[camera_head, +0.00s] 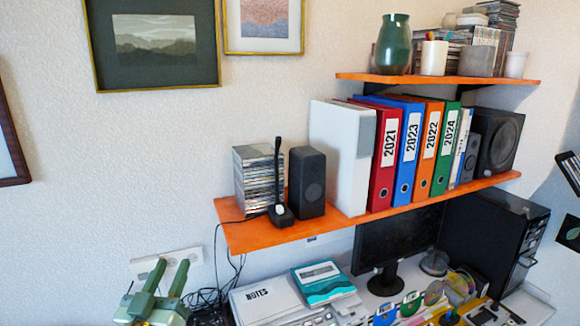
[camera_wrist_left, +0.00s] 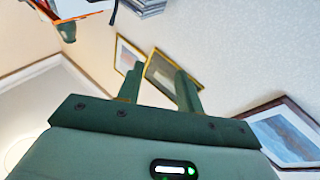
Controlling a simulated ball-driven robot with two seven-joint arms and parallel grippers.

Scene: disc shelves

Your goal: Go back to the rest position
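My left gripper (camera_head: 172,265) is at the lower left of the head view, in front of the wall and below the left end of the lower orange shelf (camera_head: 262,235). Its two green fingers are apart with nothing between them. In the left wrist view the fingers (camera_wrist_left: 159,70) also stand apart and empty, with the wall and framed pictures behind them. My right gripper is in neither view.
The lower shelf holds disc cases (camera_head: 258,180), a black speaker (camera_head: 307,183) and coloured binders (camera_head: 408,150). An upper shelf (camera_head: 440,79) carries a green vase (camera_head: 393,45). Below are a monitor (camera_head: 395,240), a computer tower (camera_head: 490,240) and a notes box (camera_head: 268,300).

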